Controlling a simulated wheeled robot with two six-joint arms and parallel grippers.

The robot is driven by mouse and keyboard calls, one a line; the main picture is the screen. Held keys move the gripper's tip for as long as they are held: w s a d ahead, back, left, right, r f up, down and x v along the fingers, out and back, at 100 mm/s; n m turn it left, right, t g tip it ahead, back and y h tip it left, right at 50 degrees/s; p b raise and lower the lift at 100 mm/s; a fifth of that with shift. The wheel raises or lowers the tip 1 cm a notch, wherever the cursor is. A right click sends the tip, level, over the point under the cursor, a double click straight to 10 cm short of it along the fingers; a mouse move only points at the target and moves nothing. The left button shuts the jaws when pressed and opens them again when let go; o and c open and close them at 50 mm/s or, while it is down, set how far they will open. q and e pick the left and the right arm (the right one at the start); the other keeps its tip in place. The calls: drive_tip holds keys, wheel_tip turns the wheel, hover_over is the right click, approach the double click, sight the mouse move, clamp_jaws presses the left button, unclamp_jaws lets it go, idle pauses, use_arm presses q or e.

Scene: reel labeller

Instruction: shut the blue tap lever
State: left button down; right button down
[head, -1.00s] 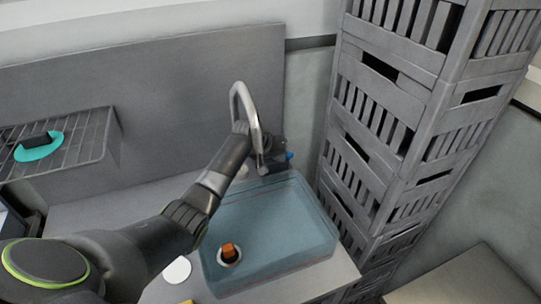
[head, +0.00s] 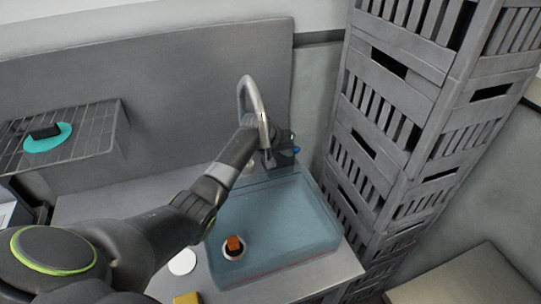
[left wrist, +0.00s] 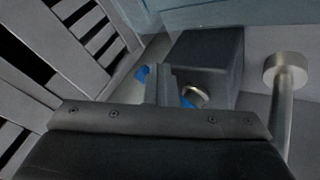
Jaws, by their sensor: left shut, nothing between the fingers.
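The blue tap lever (head: 295,150) shows as a small blue tip beside a dark block, right of the silver tap spout (head: 246,88). In the left wrist view, blue parts of the lever (left wrist: 142,73) show on either side of my fingers, which hide its middle. My left gripper (left wrist: 163,86) is shut and empty, close in front of the lever; I cannot tell whether it touches. A dark box (left wrist: 207,60) and a metal post (left wrist: 283,90) stand to its right. In the head view, the spout and dark parts partly hide my gripper. My right gripper is out of view.
The blue-grey sink (head: 310,235) lies below the tap, with an orange-and-white item (head: 234,246) in it. A tall stack of grey crates (head: 400,130) stands close on the right. A wire rack (head: 90,138) holds a teal item at left.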

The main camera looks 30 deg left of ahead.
use_arm(q)
drive_tip(key=s+a+r+b, duration=0.2)
drive_tip(key=s+a, duration=0.1)
drive_tip(key=s, duration=0.3)
drive_tip(key=s+a+r+b, duration=0.2)
drive_tip(key=s+a, duration=0.1)
drive_tip(key=s, duration=0.4)
drive_tip(key=shift+s, duration=0.3)
drive_tip(key=shift+a+f, duration=0.1)
